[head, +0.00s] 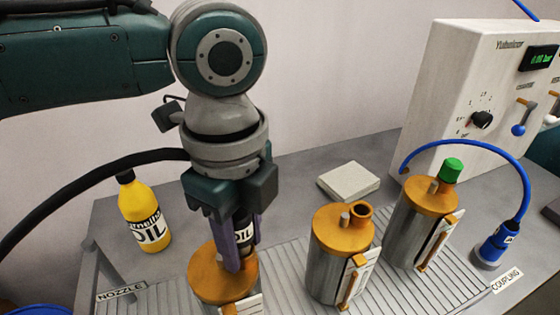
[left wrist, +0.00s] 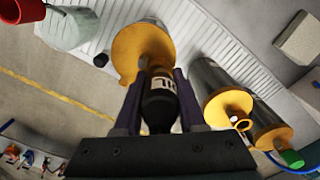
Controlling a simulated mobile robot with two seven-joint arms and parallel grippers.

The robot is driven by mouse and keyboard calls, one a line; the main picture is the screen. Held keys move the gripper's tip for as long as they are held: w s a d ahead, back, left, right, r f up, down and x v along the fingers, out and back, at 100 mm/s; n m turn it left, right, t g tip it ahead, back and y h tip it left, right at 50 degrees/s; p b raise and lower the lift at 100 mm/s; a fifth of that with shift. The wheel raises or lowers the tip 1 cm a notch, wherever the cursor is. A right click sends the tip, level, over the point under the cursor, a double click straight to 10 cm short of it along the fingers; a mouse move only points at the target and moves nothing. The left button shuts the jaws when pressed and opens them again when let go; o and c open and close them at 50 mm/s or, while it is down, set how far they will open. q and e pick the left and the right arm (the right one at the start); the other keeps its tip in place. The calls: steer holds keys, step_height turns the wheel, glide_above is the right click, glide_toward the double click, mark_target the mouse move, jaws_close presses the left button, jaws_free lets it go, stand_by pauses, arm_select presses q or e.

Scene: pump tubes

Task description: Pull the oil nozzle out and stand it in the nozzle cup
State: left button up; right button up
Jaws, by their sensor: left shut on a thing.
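My left gripper (head: 240,255) is shut on the oil nozzle (head: 244,232), a black body with a white OIL label. The nozzle also shows between the fingers in the left wrist view (left wrist: 160,105). It is upright over the orange lid of the left metal canister (head: 212,280); the lid also shows in the left wrist view (left wrist: 140,48). The nozzle's lower end is hidden, so I cannot tell whether it is in the lid's opening. A NOZZLE label (head: 122,293) lies at the front left. A grey-green cup (left wrist: 66,28), possibly the nozzle cup, shows in the left wrist view. My right gripper is out of view.
A yellow oil bottle (head: 145,215) stands left of my gripper. A middle canister (head: 325,265) and a right canister with a green cap (head: 408,232) stand to the right. A blue coupling (head: 493,245) with a blue hose is farther right. A pale block (head: 348,181) lies behind. A black hose (head: 80,185) runs left.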

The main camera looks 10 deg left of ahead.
arm_select(q)
jaws_close()
steer(key=o, duration=0.8)
jaws_free()
steer(key=shift+o, duration=0.2)
steer(key=shift+r, duration=0.15)
